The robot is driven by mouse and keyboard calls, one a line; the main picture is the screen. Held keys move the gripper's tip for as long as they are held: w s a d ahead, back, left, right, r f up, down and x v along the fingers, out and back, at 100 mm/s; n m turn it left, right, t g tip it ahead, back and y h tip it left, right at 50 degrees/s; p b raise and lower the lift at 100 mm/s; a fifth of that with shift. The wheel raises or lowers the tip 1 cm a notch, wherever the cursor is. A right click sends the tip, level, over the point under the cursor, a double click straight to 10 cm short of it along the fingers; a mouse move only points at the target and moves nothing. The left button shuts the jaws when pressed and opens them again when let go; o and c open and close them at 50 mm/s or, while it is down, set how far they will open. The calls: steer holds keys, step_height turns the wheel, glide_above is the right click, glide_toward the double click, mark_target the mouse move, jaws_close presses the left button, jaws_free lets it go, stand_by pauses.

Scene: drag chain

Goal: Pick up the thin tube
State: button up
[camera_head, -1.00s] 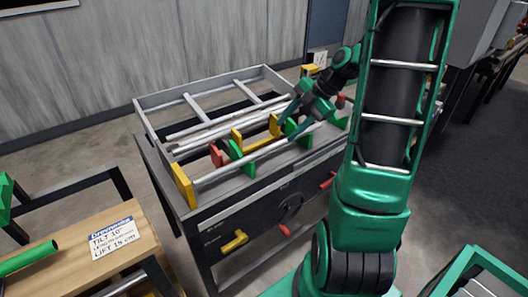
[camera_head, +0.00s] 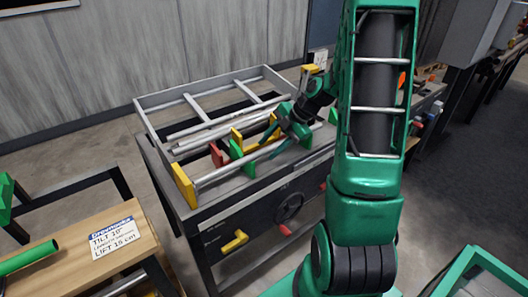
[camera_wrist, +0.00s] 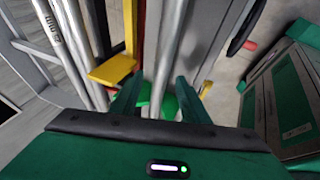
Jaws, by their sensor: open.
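A thin grey tube (camera_head: 215,174) lies along the front of the workbench, across yellow and green supports. In the wrist view this tube (camera_wrist: 167,50) runs lengthwise between the two fingers. My gripper (camera_head: 275,141) is over the tube's middle part, tilted down. In the wrist view my gripper (camera_wrist: 157,98) is open, with a dark green finger on either side of the tube. I cannot tell how far the fingertips stand above it. Several other grey tubes (camera_head: 205,132) lie in the rack behind; which of them are thinner is hard to tell.
A grey metal frame (camera_head: 137,108) borders the rack. A yellow block (camera_head: 184,186) and a green block (camera_head: 236,155) stand by the tube. A handwheel (camera_head: 289,206) is on the bench front. A wooden table with a sign (camera_head: 113,237) is at the left.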

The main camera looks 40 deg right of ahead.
steer(key=shift+f, duration=0.1)
jaws_close()
